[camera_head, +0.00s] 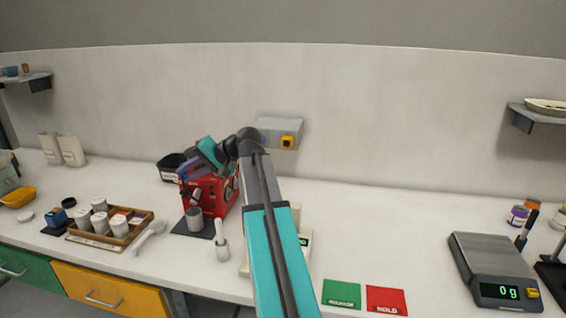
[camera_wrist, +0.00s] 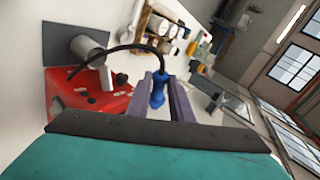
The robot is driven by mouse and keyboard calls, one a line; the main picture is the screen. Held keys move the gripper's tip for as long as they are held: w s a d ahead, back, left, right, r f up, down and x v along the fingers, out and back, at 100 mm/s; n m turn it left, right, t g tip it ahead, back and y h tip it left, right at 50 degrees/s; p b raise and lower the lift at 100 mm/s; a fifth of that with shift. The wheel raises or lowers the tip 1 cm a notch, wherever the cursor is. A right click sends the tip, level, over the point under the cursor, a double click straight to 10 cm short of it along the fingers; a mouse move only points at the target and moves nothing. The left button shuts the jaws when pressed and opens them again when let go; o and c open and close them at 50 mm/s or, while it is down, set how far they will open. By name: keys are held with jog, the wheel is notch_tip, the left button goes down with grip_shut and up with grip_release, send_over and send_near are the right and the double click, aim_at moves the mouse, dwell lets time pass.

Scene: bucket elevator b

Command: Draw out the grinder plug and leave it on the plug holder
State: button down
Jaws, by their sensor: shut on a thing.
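The red grinder (camera_head: 212,194) stands on the counter left of centre, partly behind my arm. It also shows in the wrist view (camera_wrist: 75,112). My gripper (camera_wrist: 161,88) is above the grinder's left side in the head view, its purple fingers shut on the blue plug (camera_wrist: 157,94). A black cable (camera_wrist: 118,49) arcs from the plug over the grinder. The plug appears clear of any socket in the wrist view, but its far end is partly hidden. I cannot make out for sure which thing is the plug holder.
A grey wall box (camera_head: 276,125) with a yellow part is behind my arm. A grey cup (camera_head: 194,218) stands before the grinder, with a white upright holder (camera_head: 222,245) nearby. A wooden tray (camera_head: 151,222) of white jars is left. The scale (camera_head: 486,263) is far right.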

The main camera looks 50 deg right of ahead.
jog(key=s+d+m+t+h, duration=0.1)
jog(key=s+d+m, duration=0.1)
jog(key=s+d, duration=0.3)
jog(key=s+d+m+t+h+b, duration=0.1)
jog(key=s+d, duration=0.3)
jog(key=d, duration=0.9)
jog(key=s+d+m+t+h, duration=0.1)
jog(key=s+d+m+t, duration=0.2)
jog(key=d, duration=0.6)
jog(key=s, duration=0.2)
jog(key=shift+s+d+f+h, duration=0.2)
jog(key=shift+s+d+h, duration=0.05)
jog(key=shift+s+h, duration=0.05)
jog(key=shift+s+a+b, duration=0.1)
jog(key=shift+b, duration=0.25)
jog(key=shift+w+d+b, duration=0.1)
jog(key=shift+w+d, duration=0.4)
jog(key=shift+d, duration=0.3)
jog(key=shift+w+d+b, duration=0.1)
jog(key=shift+w+d, duration=0.45)
jog(key=shift+d, duration=0.3)
jog(key=shift+w+d+b, duration=0.1)
jog(key=shift+w+d, duration=0.4)
jog(key=shift+d, duration=0.3)
jog(key=shift+w+d+b, duration=0.2)
jog(key=shift+w+d, duration=0.3)
jog(key=shift+d, duration=0.25)
jog(key=shift+w+d+b, duration=0.2)
jog(key=shift+w+d, duration=0.25)
jog(key=shift+d, duration=0.3)
